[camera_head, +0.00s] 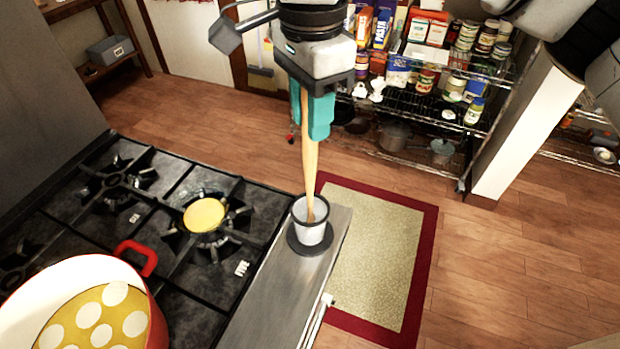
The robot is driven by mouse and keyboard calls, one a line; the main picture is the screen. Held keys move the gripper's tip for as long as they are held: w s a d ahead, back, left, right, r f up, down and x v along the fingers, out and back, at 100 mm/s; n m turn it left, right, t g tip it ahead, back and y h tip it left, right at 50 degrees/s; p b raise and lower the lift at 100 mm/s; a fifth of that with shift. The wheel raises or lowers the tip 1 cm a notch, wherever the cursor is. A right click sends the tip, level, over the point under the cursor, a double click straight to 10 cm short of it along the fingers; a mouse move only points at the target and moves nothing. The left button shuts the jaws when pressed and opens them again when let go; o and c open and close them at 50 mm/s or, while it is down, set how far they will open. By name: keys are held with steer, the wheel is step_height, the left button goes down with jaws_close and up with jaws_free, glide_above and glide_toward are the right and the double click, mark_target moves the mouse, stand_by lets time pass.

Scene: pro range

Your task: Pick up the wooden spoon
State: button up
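The wooden spoon (310,165) stands nearly upright, its lower end inside a small white cup (311,234) with a dark rim. The cup stands on a dark round base on the metal counter strip beside the stove. My gripper (311,118) points down from above, its teal fingers on either side of the spoon's upper part. No gap shows between the fingers and the spoon, so the gripper looks shut on it. The spoon's upper end is hidden by the gripper, and its lower tip is hidden in the cup.
A black gas stove (180,285) fills the lower left, with a yellow disc (204,215) on one burner. A red pot (153,318) with a polka-dot inside stands in front. A wire shelf (430,120) of groceries is at the back.

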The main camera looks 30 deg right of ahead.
jaws_close()
